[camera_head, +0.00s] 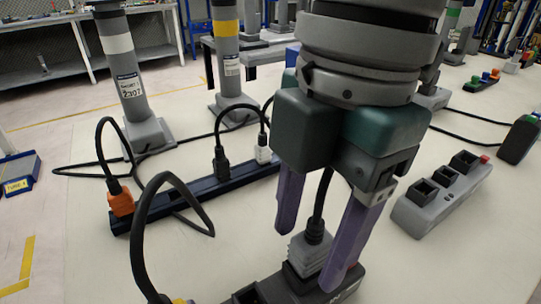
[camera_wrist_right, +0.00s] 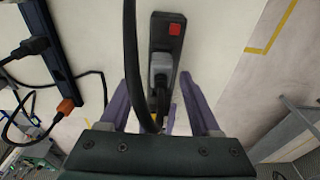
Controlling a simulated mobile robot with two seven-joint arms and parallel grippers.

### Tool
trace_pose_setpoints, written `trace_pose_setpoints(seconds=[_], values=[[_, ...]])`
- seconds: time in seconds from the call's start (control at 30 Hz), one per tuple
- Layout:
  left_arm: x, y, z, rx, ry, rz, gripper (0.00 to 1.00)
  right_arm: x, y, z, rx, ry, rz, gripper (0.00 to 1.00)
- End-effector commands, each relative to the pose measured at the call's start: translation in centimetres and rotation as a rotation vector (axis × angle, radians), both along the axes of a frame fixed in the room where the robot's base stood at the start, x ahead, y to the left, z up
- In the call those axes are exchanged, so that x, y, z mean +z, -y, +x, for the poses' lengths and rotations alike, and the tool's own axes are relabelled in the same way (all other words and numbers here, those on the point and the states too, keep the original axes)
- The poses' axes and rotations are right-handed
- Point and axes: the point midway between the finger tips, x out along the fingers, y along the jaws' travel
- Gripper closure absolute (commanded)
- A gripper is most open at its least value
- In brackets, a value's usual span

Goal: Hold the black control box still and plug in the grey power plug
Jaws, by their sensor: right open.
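The grey plug (camera_head: 311,248) stands on a socket of the black box (camera_head: 268,290) at the bottom of the head view. Its black cable rises between my fingers. I cannot tell whether the plug is fully seated. My right gripper (camera_head: 308,258) is open, its purple fingers on either side of the plug. In the right wrist view the grey plug (camera_wrist_right: 161,66) sits on the black box (camera_wrist_right: 158,30), which has a red switch, and my right gripper (camera_wrist_right: 158,82) straddles it. The box's near end is cut off in the head view. My left gripper is not in view.
A dark blue power strip (camera_head: 205,188) with orange, black and white plugs lies to the left. A grey socket strip (camera_head: 440,195) lies to the right, with a black box (camera_head: 518,140) beyond it. Grey posts stand behind. The table's right front is clear.

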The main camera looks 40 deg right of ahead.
Motion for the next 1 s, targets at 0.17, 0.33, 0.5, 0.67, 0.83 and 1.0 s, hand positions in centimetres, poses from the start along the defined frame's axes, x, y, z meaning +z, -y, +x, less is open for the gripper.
trace_pose_setpoints(seconds=[0.17, 0.33, 0.5, 0.67, 0.83, 1.0], values=[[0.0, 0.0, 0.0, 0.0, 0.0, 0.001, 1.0, 1.2, 0.1, 0.1, 0.0, 0.002, 0.001, 0.36], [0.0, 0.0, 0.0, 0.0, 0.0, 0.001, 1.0, 4.6, 0.6, 0.1, 0.0, 0.007, 0.002, 0.36], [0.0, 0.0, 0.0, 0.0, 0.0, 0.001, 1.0, 8.4, 1.0, 0.1, 0.0, 0.007, 0.001, 0.36], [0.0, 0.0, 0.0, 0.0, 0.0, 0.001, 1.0, 10.9, 1.3, 0.0, 0.0, 0.004, 0.001, 0.36], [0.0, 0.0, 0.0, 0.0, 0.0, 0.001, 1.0, 11.9, 1.5, -0.1, 0.0, 0.001, 0.0, 0.36], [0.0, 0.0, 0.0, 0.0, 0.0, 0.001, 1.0, 12.0, 1.5, -0.1, 0.0, 0.0, 0.0, 0.36]])
